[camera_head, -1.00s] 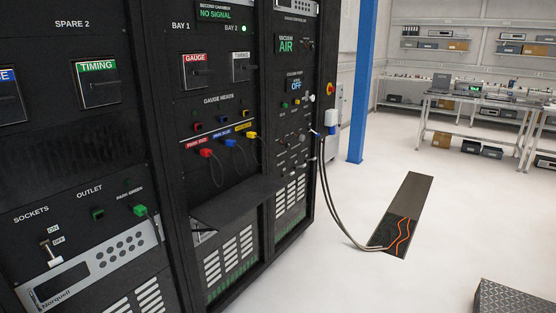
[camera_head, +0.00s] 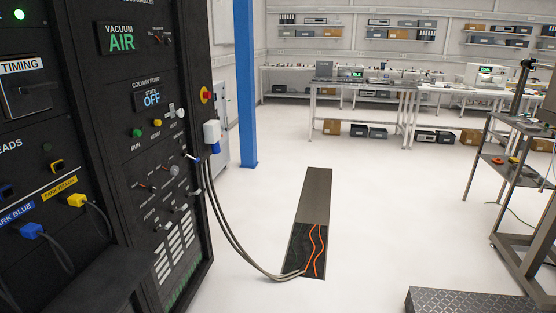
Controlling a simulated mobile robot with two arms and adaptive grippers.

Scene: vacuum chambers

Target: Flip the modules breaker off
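No switch labelled as the modules breaker can be made out in the head view. The black rack (camera_head: 95,130) fills the left side. Its right column has a vacuum display (camera_head: 120,38) reading AIR and a column pump display (camera_head: 151,99) reading OFF. Below are a green button (camera_head: 137,132), a yellow button (camera_head: 157,122) and several small toggles (camera_head: 150,187). A TIMING module (camera_head: 25,85) is cut off at the left edge. Neither of my grippers is in view.
Grey cables (camera_head: 228,230) run from the rack's right side to a dark floor channel (camera_head: 315,205). A blue post (camera_head: 245,85) stands behind. A dark raised platform (camera_head: 470,302) and a metal cart (camera_head: 525,190) are at right. White floor between is open.

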